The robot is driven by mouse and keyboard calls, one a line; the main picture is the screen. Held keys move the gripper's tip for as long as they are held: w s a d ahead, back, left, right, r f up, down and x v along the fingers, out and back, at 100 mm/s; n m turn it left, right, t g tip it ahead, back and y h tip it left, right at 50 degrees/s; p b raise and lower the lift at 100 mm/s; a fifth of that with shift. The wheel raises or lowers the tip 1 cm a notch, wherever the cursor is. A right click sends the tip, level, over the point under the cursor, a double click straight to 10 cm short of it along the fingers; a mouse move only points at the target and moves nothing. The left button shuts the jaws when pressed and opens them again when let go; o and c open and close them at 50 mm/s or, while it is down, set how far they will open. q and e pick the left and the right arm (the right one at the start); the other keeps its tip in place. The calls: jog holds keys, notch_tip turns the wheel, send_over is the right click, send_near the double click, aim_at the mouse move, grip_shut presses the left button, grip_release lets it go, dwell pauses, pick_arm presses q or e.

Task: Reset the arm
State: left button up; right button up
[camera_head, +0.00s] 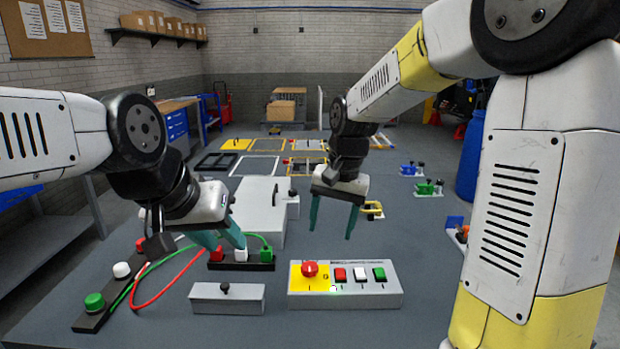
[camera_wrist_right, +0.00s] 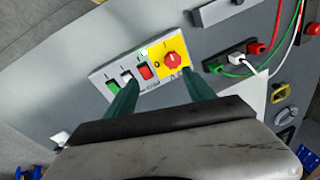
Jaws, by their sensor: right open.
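In the head view a grey control box (camera_head: 345,300) has a yellow panel with a red knob (camera_head: 309,269) and red, white and green switches. My right gripper (camera_head: 332,230) is open and empty above and behind the box, fingers pointing down. In the right wrist view its teal fingers (camera_wrist_right: 160,95) straddle the view of the box (camera_wrist_right: 132,88), and the red knob (camera_wrist_right: 172,60) shows between them. My left gripper (camera_head: 230,248) has its fingers apart, just above the black connector block (camera_head: 258,266) with red, white and green plugs; contact with the plugs is unclear.
A second black block (camera_head: 90,318) with red and green cables lies at left. A low grey box (camera_head: 228,298) stands before the connector block, and a larger light grey box (camera_head: 268,210) behind it. Coloured clamps (camera_head: 428,188) sit at right.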

jog(key=s+d+r+n+t, duration=0.1)
jog(key=s+d+r+t, duration=0.1)
jog(key=s, duration=0.6)
jog(key=s+d+r+n+t, duration=0.2)
jog(key=s+d+r+t, duration=0.1)
jog(key=s+d+r, duration=0.2)
jog(key=s+d, duration=0.2)
jog(key=s, duration=0.1)
jog(key=shift+d+y, duration=0.25)
jog(key=shift+y, duration=0.05)
